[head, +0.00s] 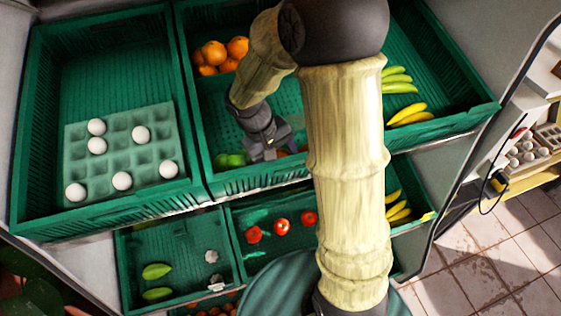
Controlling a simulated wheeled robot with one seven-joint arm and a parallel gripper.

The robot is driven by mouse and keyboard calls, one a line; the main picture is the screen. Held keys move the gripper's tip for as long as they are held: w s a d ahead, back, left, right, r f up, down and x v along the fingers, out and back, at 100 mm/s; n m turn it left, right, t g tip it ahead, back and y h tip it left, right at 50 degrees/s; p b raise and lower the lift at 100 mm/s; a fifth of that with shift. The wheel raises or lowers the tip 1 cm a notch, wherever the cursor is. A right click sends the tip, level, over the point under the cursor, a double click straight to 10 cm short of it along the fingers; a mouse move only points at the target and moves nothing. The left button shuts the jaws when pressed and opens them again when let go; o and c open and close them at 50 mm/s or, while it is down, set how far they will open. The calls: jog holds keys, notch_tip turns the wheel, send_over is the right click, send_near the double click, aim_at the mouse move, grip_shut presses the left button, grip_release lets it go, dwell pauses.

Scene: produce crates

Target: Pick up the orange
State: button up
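Several oranges (213,53) lie clustered at the back left of the middle upper green crate (205,150). My gripper (268,155) is low over the front of that same crate, in front of the oranges and apart from them. Its fingers are small and dark, and I cannot tell whether they are open or shut. A bit of orange-red produce (283,154) shows right beside the gripper, mostly hidden, so I cannot tell what it is. My arm hides the right part of the crate.
Green produce (230,160) lies left of the gripper. The left upper crate (40,130) holds an egg tray (85,135) with several white eggs. Bananas (408,115) lie in the right crate. Lower crates hold tomatoes (282,227) and green produce (157,271). Crate walls surround the gripper.

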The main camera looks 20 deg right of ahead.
jog(key=c, duration=0.7)
jog(key=shift+r, duration=0.1)
jog(key=shift+c, duration=0.2)
notch_tip(320, 180, up, 18)
jog(key=b, duration=0.3)
jog(key=shift+b, duration=0.3)
